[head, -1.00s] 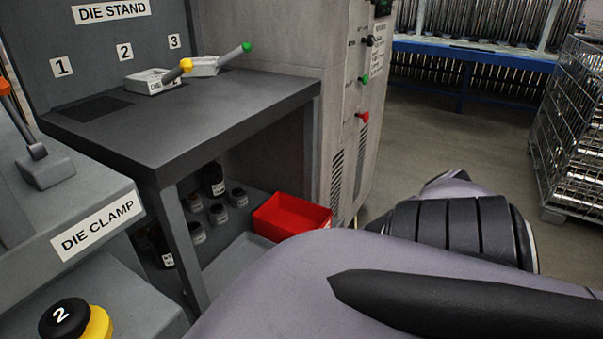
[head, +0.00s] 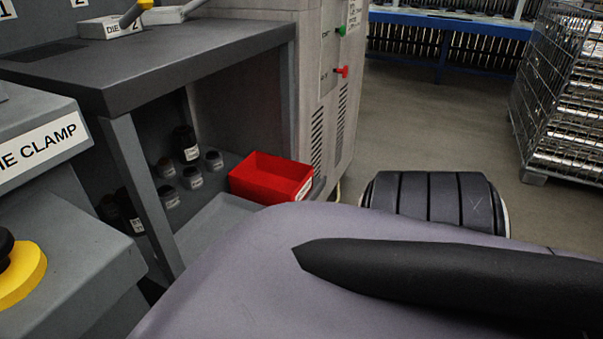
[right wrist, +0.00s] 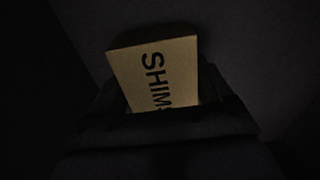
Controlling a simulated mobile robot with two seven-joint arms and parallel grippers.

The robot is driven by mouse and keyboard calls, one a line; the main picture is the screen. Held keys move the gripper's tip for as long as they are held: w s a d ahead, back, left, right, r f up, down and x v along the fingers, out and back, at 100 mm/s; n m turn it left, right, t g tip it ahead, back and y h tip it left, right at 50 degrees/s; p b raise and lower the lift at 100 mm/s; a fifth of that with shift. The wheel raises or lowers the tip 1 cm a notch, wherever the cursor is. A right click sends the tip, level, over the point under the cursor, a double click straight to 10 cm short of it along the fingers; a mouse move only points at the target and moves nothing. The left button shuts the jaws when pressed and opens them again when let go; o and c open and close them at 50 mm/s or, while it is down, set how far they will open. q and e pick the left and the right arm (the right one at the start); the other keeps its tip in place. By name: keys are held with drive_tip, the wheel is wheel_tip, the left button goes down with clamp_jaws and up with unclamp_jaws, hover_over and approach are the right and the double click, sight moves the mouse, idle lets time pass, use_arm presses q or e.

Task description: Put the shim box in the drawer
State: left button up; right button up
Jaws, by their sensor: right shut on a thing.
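The shim box (right wrist: 154,72) is a tan box with dark "SHIM" lettering in the right wrist view. My right gripper (right wrist: 160,118) is shut on it, and the dark fingers hide its lower end. The surroundings in that view are very dark. The head view shows neither the box nor either gripper; my own grey arm covers its lower middle and right. A drawer cannot be made out for certain. A grey tray-like surface (head: 215,226) lies low under the die stand table, partly hidden by my arm.
A red open bin (head: 268,180) and several small dark jars (head: 188,145) sit under the die stand table (head: 180,55). The die clamp (head: 50,150) stands at left. A wire cage (head: 565,90) stands at right. Open floor (head: 430,125) lies between the cabinet and cage.

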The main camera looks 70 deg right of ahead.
use_arm(q)
drive_tip(key=shift+a+r, duration=0.1)
drive_tip(key=shift+a, duration=0.05)
use_arm(e)
drive_tip(key=shift+f, duration=0.2)
drive_tip(key=shift+f, duration=0.2)
drive_tip(key=o, duration=1.2)
drive_tip(key=shift+c, duration=0.2)
drive_tip(key=shift+r, duration=0.2)
wheel_tip(320, 180, up, 8)
drive_tip(key=p, duration=0.4)
drive_tip(key=shift+d+f+p, duration=0.1)
drive_tip(key=shift+f+p, duration=0.1)
drive_tip(key=shift+p, duration=0.1)
wheel_tip(320, 180, up, 4)
drive_tip(key=shift+f+p, duration=0.2)
drive_tip(key=shift+p, duration=0.65)
use_arm(q)
drive_tip(key=shift+w+d+r+n+g, duration=0.1)
drive_tip(key=shift+d+r+n+g, duration=0.15)
drive_tip(key=shift+d+n+g, duration=0.45)
use_arm(e)
drive_tip(key=shift+r, duration=0.4)
